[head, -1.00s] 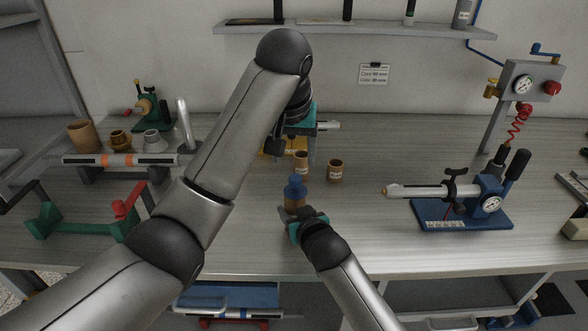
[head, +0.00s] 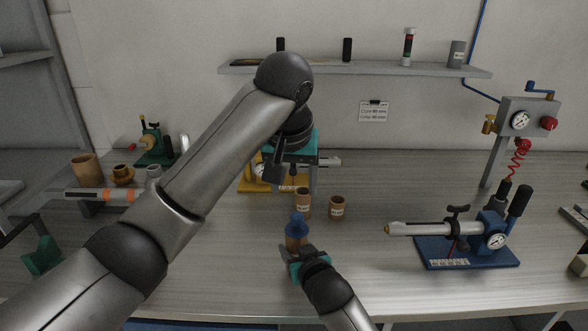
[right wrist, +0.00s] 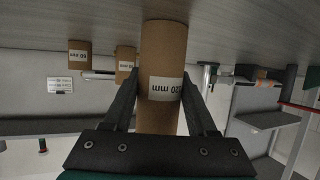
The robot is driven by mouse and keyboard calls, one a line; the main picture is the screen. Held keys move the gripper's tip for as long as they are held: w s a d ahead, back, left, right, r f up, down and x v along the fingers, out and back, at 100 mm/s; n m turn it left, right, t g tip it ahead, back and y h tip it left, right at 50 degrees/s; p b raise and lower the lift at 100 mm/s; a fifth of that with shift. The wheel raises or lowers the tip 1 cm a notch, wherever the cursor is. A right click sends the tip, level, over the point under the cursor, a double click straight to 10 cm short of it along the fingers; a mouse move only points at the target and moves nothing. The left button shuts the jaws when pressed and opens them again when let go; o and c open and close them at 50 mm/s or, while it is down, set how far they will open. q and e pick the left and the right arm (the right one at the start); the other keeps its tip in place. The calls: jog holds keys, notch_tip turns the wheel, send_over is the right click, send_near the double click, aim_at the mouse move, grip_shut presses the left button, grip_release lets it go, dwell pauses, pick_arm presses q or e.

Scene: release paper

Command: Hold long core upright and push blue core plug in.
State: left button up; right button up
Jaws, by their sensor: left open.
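The long core (head: 295,243) is a brown cardboard tube standing upright on the table, front middle. In the right wrist view, which is upside down, the core (right wrist: 162,50) carries a 120 mm label. My right gripper (head: 292,250) is shut on its sides. The blue core plug (head: 297,225) sits on the core's top end, with its knob up; how deep it goes I cannot tell. It is out of sight in the right wrist view. My left gripper (head: 282,172) is open and empty, above and behind the plug, partly hidden by its own wrist.
Two shorter brown cores, one (head: 302,204) just behind the long core and one (head: 337,208) to its right, stand close by. A yellow-based device (head: 250,185) is behind my left gripper. A blue fixture (head: 465,250) stands at right. The table between is clear.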

jog(key=o, duration=0.5)
